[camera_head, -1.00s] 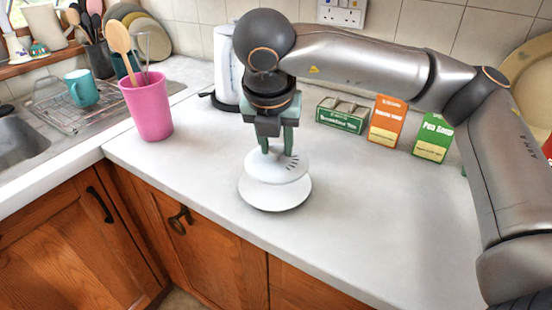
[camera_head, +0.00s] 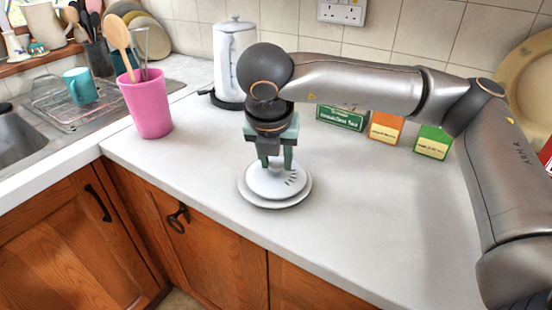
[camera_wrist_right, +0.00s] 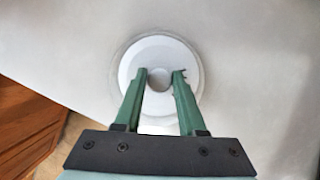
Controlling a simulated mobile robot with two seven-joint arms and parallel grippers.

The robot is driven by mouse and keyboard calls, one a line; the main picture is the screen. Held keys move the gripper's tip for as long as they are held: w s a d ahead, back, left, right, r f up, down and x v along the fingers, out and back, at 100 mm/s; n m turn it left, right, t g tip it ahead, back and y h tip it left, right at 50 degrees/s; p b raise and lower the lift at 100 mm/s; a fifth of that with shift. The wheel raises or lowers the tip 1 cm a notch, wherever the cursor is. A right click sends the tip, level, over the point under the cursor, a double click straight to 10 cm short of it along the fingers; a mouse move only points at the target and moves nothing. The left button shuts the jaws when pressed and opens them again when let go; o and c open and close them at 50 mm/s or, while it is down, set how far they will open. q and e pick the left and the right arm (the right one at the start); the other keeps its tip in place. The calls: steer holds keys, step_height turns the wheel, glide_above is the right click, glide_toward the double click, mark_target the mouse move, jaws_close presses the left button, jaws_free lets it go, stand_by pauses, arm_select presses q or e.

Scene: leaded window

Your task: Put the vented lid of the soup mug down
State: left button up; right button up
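The vented lid (camera_head: 272,184) is a white disc with dark slots near its right edge and a round knob on top. It lies level over a slightly larger white saucer (camera_head: 304,197) and appears to rest on it. My right gripper (camera_head: 276,164) points straight down, its green fingers shut on the knob. The right wrist view shows the fingertips (camera_wrist_right: 160,78) on either side of the knob, with the lid (camera_wrist_right: 160,50) below. I see no soup mug. My left gripper is out of view.
A pink cup (camera_head: 151,105) with wooden utensils stands at the left. A white kettle (camera_head: 233,45) is behind my arm. A green tea box (camera_head: 341,117), an orange carton (camera_head: 385,128) and a green soup carton (camera_head: 433,141) stand at the back. The right counter is clear.

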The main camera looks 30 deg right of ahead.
steer(key=o, duration=0.4)
steer(key=shift+r, duration=0.15)
steer(key=shift+r+p, duration=0.55)
steer(key=shift+p, duration=0.2)
steer(key=v, duration=1.1)
steer(key=shift+s+a+r, duration=0.15)
steer(key=shift+a+r, duration=0.05)
